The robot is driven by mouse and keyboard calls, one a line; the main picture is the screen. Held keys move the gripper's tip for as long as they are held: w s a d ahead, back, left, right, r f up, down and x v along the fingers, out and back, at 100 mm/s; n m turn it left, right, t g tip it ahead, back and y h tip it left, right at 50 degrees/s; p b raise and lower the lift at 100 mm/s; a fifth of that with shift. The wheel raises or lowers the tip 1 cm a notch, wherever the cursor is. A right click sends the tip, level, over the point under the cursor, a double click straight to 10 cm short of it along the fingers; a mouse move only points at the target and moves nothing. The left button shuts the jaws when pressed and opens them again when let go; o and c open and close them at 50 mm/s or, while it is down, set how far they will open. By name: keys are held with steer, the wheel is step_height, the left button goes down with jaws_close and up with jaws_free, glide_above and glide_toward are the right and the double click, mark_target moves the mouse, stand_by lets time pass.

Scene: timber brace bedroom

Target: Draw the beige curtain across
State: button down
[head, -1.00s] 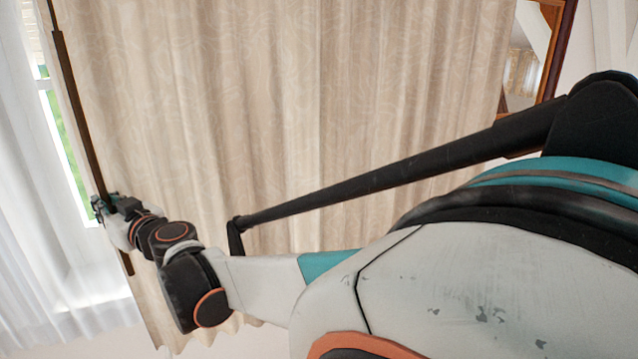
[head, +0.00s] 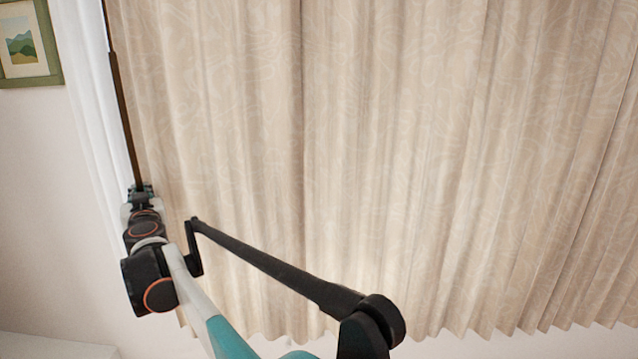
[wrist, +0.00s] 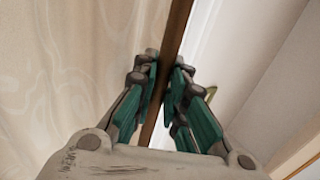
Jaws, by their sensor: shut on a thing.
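The beige curtain (head: 400,150) fills most of the head view, hanging in soft folds from its left edge to the right side of the picture. A dark brown rod (head: 123,110) hangs along its left edge. My gripper (head: 139,190) is shut on this rod at the curtain's lower left. In the wrist view the teal fingers of my gripper (wrist: 162,82) stand on both sides of the rod (wrist: 180,25), with the beige curtain (wrist: 70,60) to the left. The rod's lower end is hidden by my gripper in the head view.
A narrow strip of white sheer curtain (head: 92,110) shows left of the beige edge. Bare wall (head: 55,210) and a green-framed picture (head: 30,45) are further left. A pale surface (head: 45,347) lies at the lower left.

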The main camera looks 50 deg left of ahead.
steer(key=shift+s+a, duration=1.75)
steer(key=shift+s, duration=0.1)
steer(key=c, duration=2)
jaws_free()
steer(key=shift+o, duration=0.4)
steer(key=shift+s, duration=0.15)
steer(key=s+d, duration=0.1)
steer(key=d, duration=0.6)
steer(key=shift+d, duration=0.15)
